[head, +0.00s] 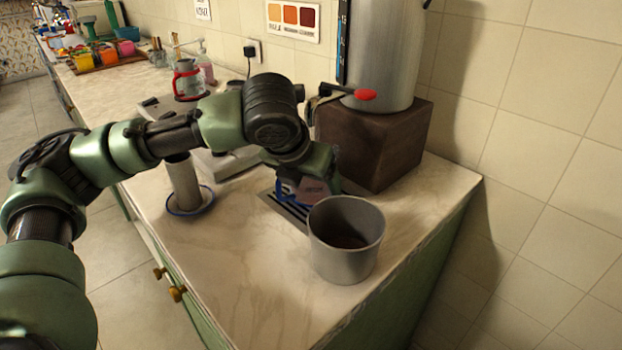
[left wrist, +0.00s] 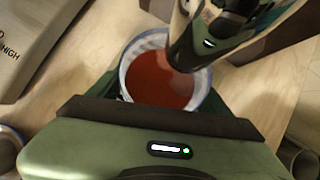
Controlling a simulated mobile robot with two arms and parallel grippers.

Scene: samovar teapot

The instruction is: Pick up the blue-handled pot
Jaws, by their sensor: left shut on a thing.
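The blue-handled pot (head: 284,190) is mostly hidden behind my left gripper in the head view. A blue part of it shows at the gripper's left, over the dark slotted grille. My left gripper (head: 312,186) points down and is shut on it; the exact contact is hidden. In the left wrist view an open round vessel with a pale bluish rim, which I take for the pot (left wrist: 150,88), holds red-brown liquid just beyond the green gripper body. A dark shiny cylinder covers part of its opening. My right gripper is not in view.
A large grey can (head: 345,255) stands close in front of the gripper. The metal samovar (head: 385,50) with a red tap handle stands on a brown block (head: 375,145) behind. A grey cylinder (head: 183,187) stands on a blue-rimmed saucer at left.

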